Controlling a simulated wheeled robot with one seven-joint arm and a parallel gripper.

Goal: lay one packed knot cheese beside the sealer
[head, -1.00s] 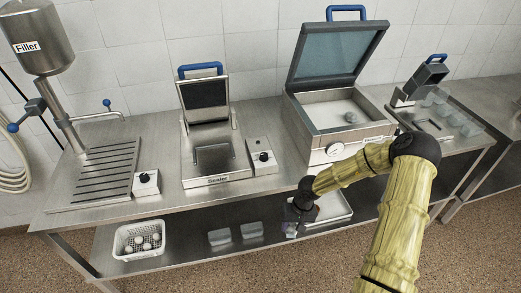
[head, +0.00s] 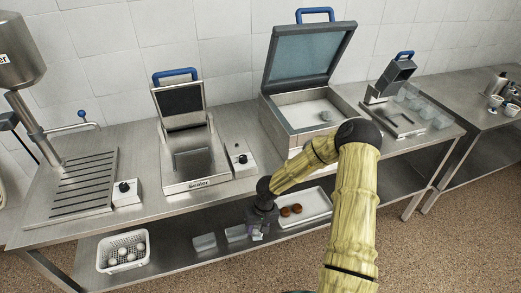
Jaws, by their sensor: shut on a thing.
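The sealer (head: 195,184) stands on the upper counter with its blue-handled lid raised; the counter beside it is bare apart from a small control box with a black knob (head: 241,160). My gripper (head: 257,232) is low in front of the counter, near the lower shelf and left of a white tray (head: 318,200). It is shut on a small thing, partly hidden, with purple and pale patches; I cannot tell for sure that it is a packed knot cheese. Several white round pieces lie in a white perforated basket (head: 103,262) on the lower shelf.
Two brown round pieces (head: 291,209) lie on the white tray. Two clear grey packs or boxes (head: 205,242) sit on the lower shelf left of my gripper. The filler (head: 75,180) is at left; an open chamber machine (head: 300,110) holds a pale piece (head: 326,116).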

